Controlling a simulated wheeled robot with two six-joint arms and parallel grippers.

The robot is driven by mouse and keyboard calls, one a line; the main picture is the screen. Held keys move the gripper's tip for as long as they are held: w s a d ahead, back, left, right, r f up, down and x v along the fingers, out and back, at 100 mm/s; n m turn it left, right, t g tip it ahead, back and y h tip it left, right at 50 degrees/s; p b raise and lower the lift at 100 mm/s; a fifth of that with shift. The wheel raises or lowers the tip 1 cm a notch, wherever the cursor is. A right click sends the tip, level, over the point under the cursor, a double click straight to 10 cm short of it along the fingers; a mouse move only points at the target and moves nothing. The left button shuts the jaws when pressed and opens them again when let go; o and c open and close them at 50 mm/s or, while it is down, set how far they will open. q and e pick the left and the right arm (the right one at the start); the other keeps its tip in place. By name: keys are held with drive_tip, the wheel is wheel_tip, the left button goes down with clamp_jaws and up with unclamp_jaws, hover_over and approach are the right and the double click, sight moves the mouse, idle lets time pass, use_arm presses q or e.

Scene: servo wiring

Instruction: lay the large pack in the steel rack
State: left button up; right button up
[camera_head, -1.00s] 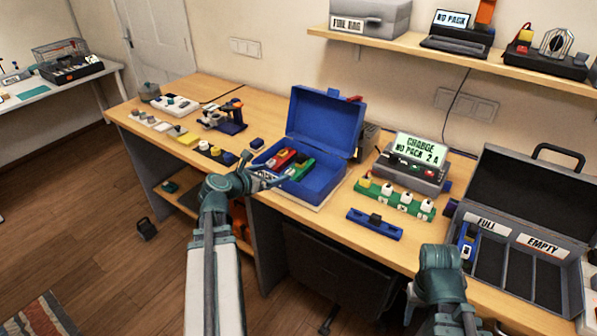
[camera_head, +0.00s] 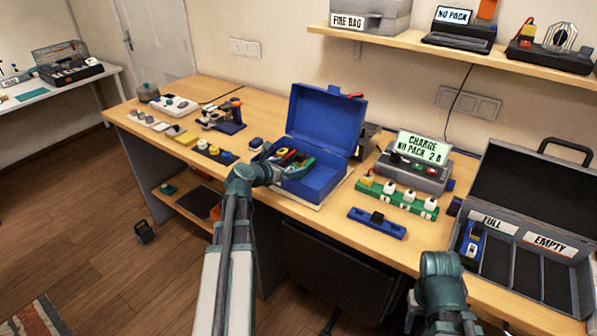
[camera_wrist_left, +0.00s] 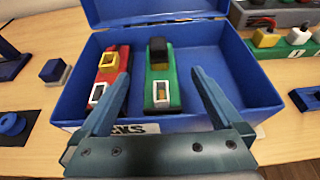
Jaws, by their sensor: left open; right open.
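The blue box (camera_head: 324,182) stands open on the bench. It holds a red pack (camera_wrist_left: 110,68) at left and a green pack (camera_wrist_left: 163,92) with a black top right of it. I cannot tell for sure which one is the large pack. My left gripper (camera_wrist_left: 160,82) is open and empty, its two fingers reaching over the box's front wall on either side of the green pack; in the head view it (camera_head: 280,158) is over the box's left part. My right gripper (camera_head: 442,312) is low at the bench's front edge, mostly hidden by its arm. I cannot identify the steel rack with certainty.
A grey case (camera_head: 480,265) at right has FULL and EMPTY slots, with a blue pack (camera_head: 470,240) under FULL. A charger (camera_head: 415,173), a green strip (camera_head: 397,195) and a blue bar (camera_head: 377,222) lie between. A wire holder (camera_head: 561,40) stands on the shelf.

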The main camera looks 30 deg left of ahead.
sight(298, 163)
use_arm(q)
drive_tip(key=b+x, duration=0.1)
drive_tip(key=x, duration=0.3)
drive_tip(key=shift+w+f+b, duration=0.25)
drive_tip(key=shift+b, duration=0.05)
drive_tip(key=shift+r, duration=0.1)
drive_tip(key=shift+c, duration=0.6)
clamp_jaws()
